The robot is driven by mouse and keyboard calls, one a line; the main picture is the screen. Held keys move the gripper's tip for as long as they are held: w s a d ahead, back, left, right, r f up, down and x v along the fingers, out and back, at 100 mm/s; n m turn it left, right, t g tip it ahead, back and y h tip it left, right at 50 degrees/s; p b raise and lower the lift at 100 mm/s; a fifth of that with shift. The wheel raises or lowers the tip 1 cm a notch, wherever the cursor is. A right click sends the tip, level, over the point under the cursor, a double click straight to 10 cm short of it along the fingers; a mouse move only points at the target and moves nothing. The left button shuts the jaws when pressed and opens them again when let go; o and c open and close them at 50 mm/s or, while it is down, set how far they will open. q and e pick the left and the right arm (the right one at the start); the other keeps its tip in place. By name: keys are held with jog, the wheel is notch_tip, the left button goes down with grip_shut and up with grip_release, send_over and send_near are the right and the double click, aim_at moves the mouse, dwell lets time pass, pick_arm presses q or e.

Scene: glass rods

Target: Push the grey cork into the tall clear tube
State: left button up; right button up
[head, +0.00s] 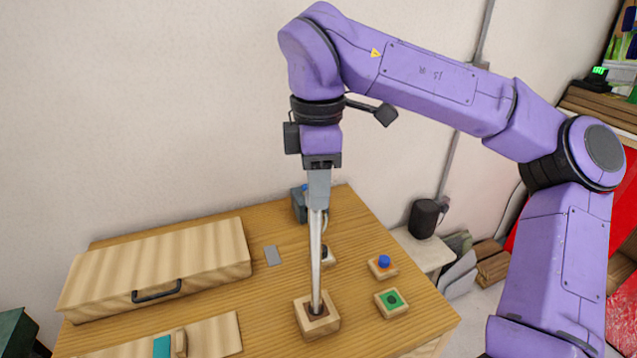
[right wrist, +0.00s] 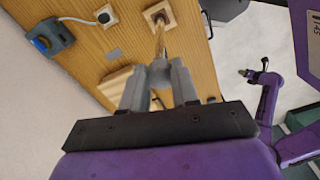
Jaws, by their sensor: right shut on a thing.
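The tall clear tube (head: 315,262) stands upright in a square wooden block (head: 303,322) with a dark hole. My right gripper (head: 318,203) points straight down at the tube's top end. It is shut on a small grey thing, which I take for the grey cork (right wrist: 160,73), largely hidden between the fingers. I cannot tell how far the cork sits in the tube's mouth. In the right wrist view the tube (right wrist: 160,45) runs from the fingertips to the block. My left gripper (right wrist: 247,74) is tiny at the right of that view; its jaws are unclear.
Wooden blocks with a blue knob (head: 383,262) and a green top (head: 393,300) stand right of the tube. A wooden case (head: 160,265) with a black handle lies left. A dark device (head: 299,206) stands behind. A grey plate (head: 272,255) lies flat on the table.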

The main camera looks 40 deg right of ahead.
jog(key=shift+f, duration=0.15)
jog(key=o, duration=0.7)
jog(key=shift+o, duration=0.2)
notch_tip(320, 180, up, 11)
jog(key=p, duration=0.7)
